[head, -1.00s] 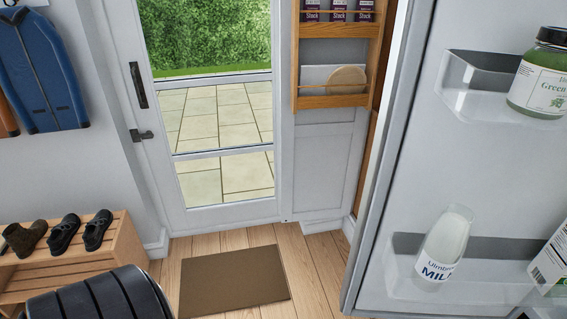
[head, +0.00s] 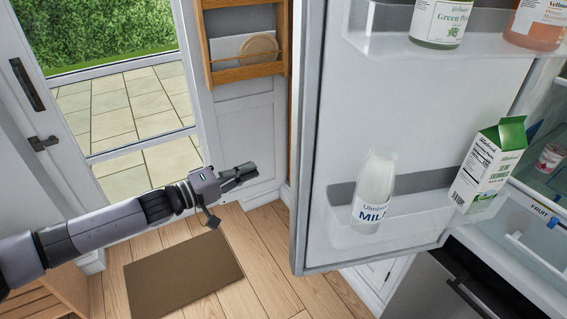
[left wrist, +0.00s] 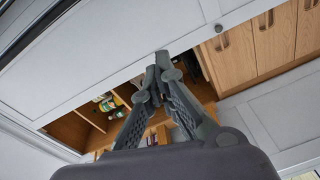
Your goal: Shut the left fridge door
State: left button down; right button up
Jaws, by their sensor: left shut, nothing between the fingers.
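The fridge door (head: 318,228) stands open in the head view, its inner side facing me. Its door shelves hold a milk bottle (head: 375,193), a green and white carton (head: 489,165) and jars on the upper shelf. My left gripper (head: 248,172) is shut and empty. In the picture it is left of the door's free edge, with a gap between them. In the left wrist view the closed fingers (left wrist: 160,62) point at white panels and wooden cupboards. My right gripper is not in view.
A glazed door (head: 120,115) with a handle is at the left. A wooden rack (head: 243,74) hangs beside it. A brown mat (head: 183,276) lies on the wooden floor. The fridge interior (head: 548,170) shows at the right, above a dark lower front (head: 430,285).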

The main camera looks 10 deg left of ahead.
pick_arm(q)
jog(key=s+r+n+g+h, duration=0.1)
jog(key=s+r+n+h, duration=0.1)
jog(key=s+r, duration=0.25)
jog(key=p+x, duration=0.2)
jog(key=x, duration=0.9)
jog(key=s, duration=0.2)
jog(key=s+p, duration=0.1)
jog(key=shift+s+d, duration=0.2)
jog(key=shift+s, duration=0.15)
jog(key=shift+w+f, duration=0.1)
